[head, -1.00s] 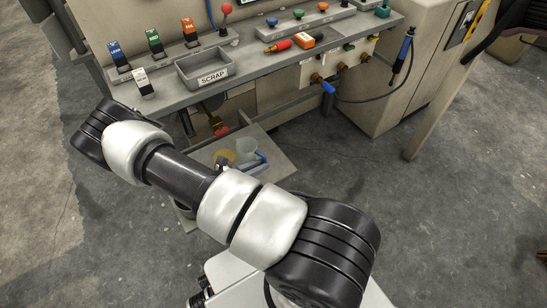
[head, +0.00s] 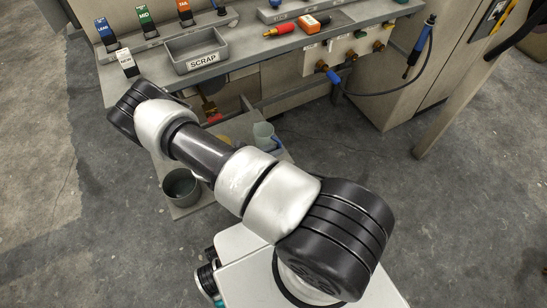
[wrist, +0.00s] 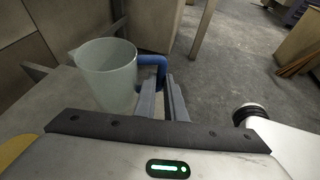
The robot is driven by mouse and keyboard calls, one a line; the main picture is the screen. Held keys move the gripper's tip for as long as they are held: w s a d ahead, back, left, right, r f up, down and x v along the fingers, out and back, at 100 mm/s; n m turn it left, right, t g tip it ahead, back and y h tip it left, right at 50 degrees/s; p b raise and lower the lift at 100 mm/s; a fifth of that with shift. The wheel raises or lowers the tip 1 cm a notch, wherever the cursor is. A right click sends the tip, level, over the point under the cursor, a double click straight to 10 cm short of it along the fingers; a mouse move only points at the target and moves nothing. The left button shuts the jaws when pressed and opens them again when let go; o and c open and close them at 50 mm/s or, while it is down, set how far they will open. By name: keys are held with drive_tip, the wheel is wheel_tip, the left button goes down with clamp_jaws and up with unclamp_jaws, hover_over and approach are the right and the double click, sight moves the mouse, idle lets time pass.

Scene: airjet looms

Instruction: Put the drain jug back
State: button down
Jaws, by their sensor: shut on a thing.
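The drain jug (wrist: 107,72) is a translucent, pale jug with a blue handle, upright in the wrist view. Its spout points left. My gripper (wrist: 164,88) is shut on the blue handle, on the jug's right side. In the head view the jug (head: 262,132) shows beyond my arm, over a low grey plate (head: 188,211) under the console. My gripper is hidden behind my arm there. I cannot tell whether the jug's base touches the plate.
A dark grey pot (head: 181,186) stands on the plate's near left part. Open concrete floor lies right.

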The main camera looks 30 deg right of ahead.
drive_tip(key=shift+f+b, duration=0.6)
drive_tip(key=shift+f, duration=1.65)
drive_tip(key=shift+f, duration=0.25)
drive_tip(key=c, duration=1.8)
unclamp_jaws()
drive_tip(key=shift+r, duration=0.1)
